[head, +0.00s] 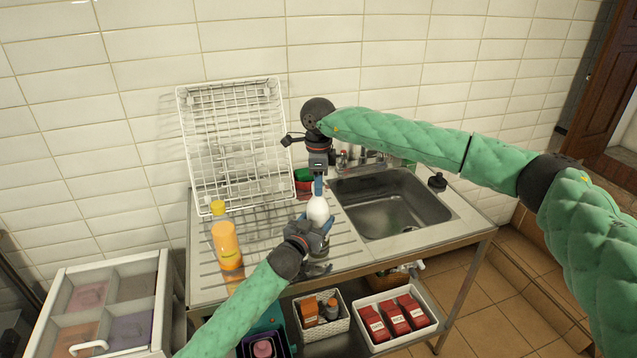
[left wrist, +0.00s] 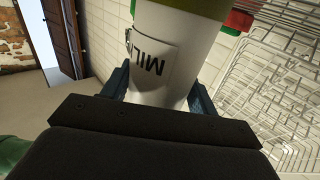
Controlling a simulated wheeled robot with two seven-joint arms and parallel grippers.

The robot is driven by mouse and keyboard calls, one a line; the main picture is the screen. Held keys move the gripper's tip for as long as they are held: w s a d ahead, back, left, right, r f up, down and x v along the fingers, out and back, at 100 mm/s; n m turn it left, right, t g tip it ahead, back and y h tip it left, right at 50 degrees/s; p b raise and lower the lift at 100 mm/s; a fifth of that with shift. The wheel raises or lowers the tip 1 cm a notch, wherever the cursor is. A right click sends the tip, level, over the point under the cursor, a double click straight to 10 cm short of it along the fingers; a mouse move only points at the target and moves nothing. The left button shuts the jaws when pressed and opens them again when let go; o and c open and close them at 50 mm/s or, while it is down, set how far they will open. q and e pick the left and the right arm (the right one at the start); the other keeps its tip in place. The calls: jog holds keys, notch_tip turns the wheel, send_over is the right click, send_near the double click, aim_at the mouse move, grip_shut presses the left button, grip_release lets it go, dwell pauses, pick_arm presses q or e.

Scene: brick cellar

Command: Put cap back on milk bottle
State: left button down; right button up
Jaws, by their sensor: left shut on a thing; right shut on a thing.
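The white milk bottle (head: 318,209) is held over the front of the ribbed drainboard, left of the sink. My left gripper (head: 318,232) is shut around its lower part. The left wrist view shows the bottle (left wrist: 178,85) close up between the blue fingers, with its label lettering upside down and an olive band at the frame's top edge. My right gripper (head: 318,185) points down from above, its blue fingers shut at the bottle's top. The cap is hidden between those fingers; I cannot tell whether it touches the bottle.
A white wire rack (head: 232,135) leans on the tiled wall. An orange bottle (head: 227,246) and a yellow-capped one (head: 218,208) stand on the left drainboard. The sink basin (head: 385,205) is empty; a black item (head: 438,180) sits at its right. A red-green item (head: 303,175) lies behind.

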jog(key=m, duration=1)
jog(key=shift+m, duration=0.3)
jog(key=o, duration=1.1)
jog(key=shift+r, duration=2.25)
jog(key=shift+c, duration=0.4)
